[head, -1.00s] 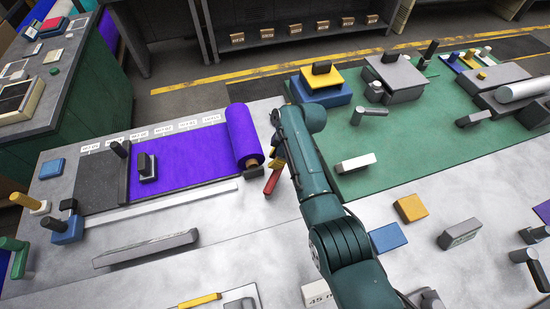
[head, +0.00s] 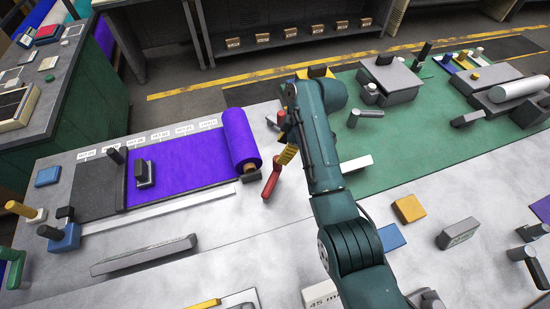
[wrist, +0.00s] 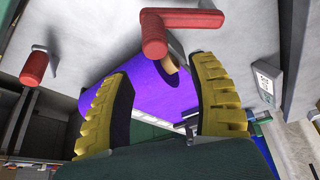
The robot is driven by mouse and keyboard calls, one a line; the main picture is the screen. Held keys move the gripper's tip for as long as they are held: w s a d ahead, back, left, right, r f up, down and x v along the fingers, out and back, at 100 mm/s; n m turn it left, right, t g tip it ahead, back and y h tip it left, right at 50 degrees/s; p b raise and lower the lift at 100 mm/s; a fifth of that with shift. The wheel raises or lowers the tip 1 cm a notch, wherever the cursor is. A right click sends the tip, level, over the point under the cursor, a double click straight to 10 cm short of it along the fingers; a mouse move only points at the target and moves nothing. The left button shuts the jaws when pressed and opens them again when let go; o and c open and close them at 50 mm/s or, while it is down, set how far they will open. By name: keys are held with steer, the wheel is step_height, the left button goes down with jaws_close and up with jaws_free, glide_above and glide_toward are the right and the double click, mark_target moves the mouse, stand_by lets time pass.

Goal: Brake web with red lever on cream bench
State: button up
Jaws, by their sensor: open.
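The purple felt web (head: 185,158) lies flat on the pale bench and runs to a purple roll (head: 240,138) at its right end. A red lever (head: 271,178) stands just right of the roll. In the wrist view a red lever (wrist: 155,38) with a red crossbar shows ahead of the fingertips. A second red handle (wrist: 35,68) hangs at the left there. My gripper (wrist: 162,72) has its yellow ribbed fingers spread, with no red part between them. In the head view my gripper (head: 287,150) is just above and right of the lever, partly hidden by my arm.
A long grey bar (head: 145,254) lies in front. A green mat (head: 420,150) with grey blocks fills the right. Orange (head: 409,208) and blue (head: 391,237) blocks lie right of my arm.

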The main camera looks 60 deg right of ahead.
steer(key=shift+v, duration=1.25)
steer(key=shift+m, duration=0.5)
steer(key=c, duration=0.5)
steer(key=shift+w+m, duration=0.15)
steer(key=shift+m, duration=0.85)
steer(key=shift+c, duration=1.3)
steer(key=w+r+m, duration=0.1)
steer(key=m, duration=0.3)
steer(key=w+d+r+m+t, duration=0.1)
steer(key=m, duration=0.4)
steer(key=w+r+m+t+h, duration=0.1)
steer(key=m, duration=0.3)
steer(key=shift+w+d+r, duration=0.25)
steer(key=shift+w+d, duration=0.05)
jaws_close()
steer(key=s+a+f+m+t+h+p, duration=0.1)
steer(key=s+a+f+m+t+p, duration=0.2)
steer(key=s+m, duration=0.75)
steer(key=s+a+f+m+h+p, duration=0.1)
steer(key=s+a+f+m+p, duration=0.35)
steer(key=m, duration=1.15)
steer(key=b, duration=0.1)
glide_toward(279, 171)
step_height(279, 171, down, 4)
steer(key=shift+s+a+r, duration=0.1)
steer(key=shift+a, duration=0.05)
steer(key=w, duration=0.4)
steer(key=shift+d+f+b, duration=0.25)
steer(key=shift+d+b, duration=0.1)
steer(key=shift+w, duration=0.3)
